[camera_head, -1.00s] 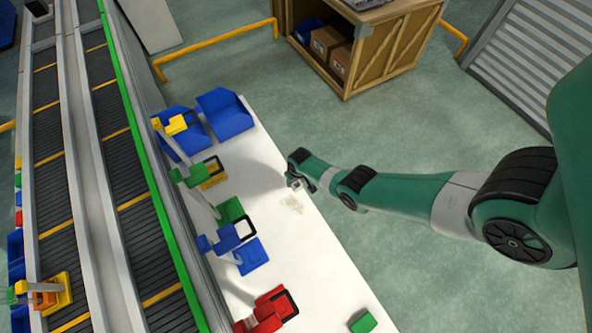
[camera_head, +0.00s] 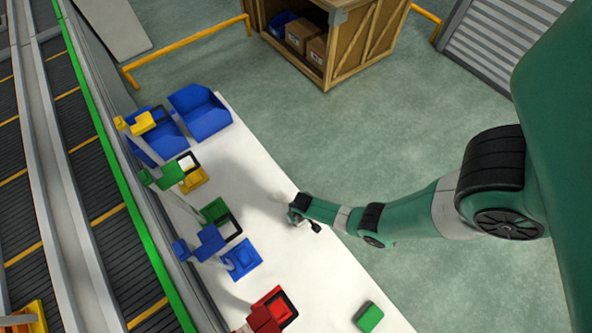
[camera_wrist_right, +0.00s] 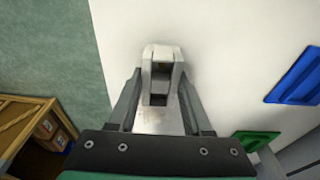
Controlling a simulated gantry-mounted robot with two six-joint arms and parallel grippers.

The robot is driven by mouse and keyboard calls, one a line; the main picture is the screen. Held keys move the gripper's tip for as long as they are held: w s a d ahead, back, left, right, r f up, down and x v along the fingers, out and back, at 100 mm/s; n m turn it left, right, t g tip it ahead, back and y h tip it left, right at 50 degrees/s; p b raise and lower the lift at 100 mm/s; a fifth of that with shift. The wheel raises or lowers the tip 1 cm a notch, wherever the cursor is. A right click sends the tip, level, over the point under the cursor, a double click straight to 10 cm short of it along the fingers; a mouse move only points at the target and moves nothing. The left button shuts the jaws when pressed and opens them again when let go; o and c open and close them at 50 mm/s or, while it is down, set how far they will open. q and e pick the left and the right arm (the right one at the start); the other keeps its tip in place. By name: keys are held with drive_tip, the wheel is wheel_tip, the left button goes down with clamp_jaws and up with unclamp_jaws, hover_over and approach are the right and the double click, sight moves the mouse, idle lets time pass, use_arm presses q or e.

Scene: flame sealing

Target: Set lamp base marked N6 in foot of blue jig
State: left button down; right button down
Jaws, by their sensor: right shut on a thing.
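The blue jig (camera_head: 208,243) stands along the far left edge of the white table, and its blue foot (camera_head: 241,258) lies flat on the table top. A blue foot also shows at the right edge of the right wrist view (camera_wrist_right: 300,76). My right gripper (camera_head: 303,222) is over the table to the right of the blue jig, apart from it. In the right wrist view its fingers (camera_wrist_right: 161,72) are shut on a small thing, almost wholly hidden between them. No N6 mark can be read. My left gripper is not in view.
Yellow (camera_head: 140,124), green (camera_head: 165,176) and red (camera_head: 272,309) jigs stand in the same row. Blue bins (camera_head: 200,112) sit at the table's back end, and a green block (camera_head: 368,317) lies near the front. The table between my right gripper and the jigs is clear.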

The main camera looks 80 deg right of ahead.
drive_tip(key=shift+f, duration=0.7)
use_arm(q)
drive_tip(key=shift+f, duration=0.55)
use_arm(e)
drive_tip(key=shift+c, duration=1.6)
unclamp_jaws()
drive_tip(key=shift+r, duration=0.1)
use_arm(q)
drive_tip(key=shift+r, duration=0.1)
use_arm(e)
drive_tip(key=shift+r, duration=0.1)
use_arm(q)
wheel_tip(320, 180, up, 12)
drive_tip(key=p, duration=1.2)
use_arm(e)
wheel_tip(320, 180, up, 12)
drive_tip(key=s+a, duration=0.1)
drive_tip(key=shift+s, duration=0.15)
